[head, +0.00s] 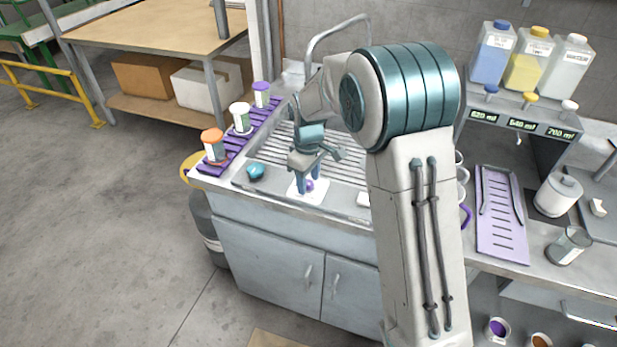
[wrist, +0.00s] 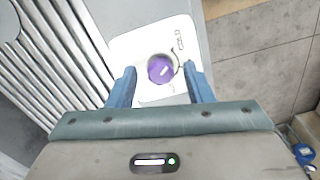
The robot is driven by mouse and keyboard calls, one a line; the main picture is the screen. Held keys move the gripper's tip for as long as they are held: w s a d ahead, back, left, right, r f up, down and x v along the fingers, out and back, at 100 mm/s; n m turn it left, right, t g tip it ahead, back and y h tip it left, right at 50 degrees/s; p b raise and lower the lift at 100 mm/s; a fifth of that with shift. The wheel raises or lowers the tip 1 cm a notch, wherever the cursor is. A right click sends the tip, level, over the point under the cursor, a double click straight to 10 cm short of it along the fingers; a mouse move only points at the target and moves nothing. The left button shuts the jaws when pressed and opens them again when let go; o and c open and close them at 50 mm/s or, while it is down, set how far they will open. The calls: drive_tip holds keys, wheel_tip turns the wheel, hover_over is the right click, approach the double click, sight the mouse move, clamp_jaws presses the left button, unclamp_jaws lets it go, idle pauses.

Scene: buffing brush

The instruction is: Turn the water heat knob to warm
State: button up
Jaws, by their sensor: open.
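The water heat knob (wrist: 161,69) is a round purple dial with a short white mark, set on a white plate (wrist: 183,38) with "COLD" lettered near one corner. In the head view the knob (head: 309,185) sits on its plate (head: 297,194) at the front edge of the sink counter. My gripper (wrist: 163,84) is open, with one blue finger on each side of the knob and gaps visible between. In the head view my gripper (head: 308,188) points down over the knob. Other lettering on the plate is too small or hidden to read.
A ribbed drainboard (head: 283,143) lies behind the knob. A teal object (head: 256,171) sits left of it on the counter. Capped containers stand on a purple rack (head: 240,145) at the left. A purple tray (head: 502,212) lies at the right.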

drive_tip(key=shift+f, duration=0.2)
drive_tip(key=shift+c, duration=0.4)
drive_tip(key=c, duration=0.9)
drive_tip(key=shift+m, duration=0.4)
drive_tip(key=m+b, duration=0.1)
drive_tip(key=m, duration=0.4)
drive_tip(key=shift+m+b, duration=0.3)
drive_tip(key=shift+b, duration=0.1)
drive_tip(key=m, duration=0.5)
drive_tip(key=shift+b, duration=0.3)
drive_tip(key=shift+m, duration=0.4)
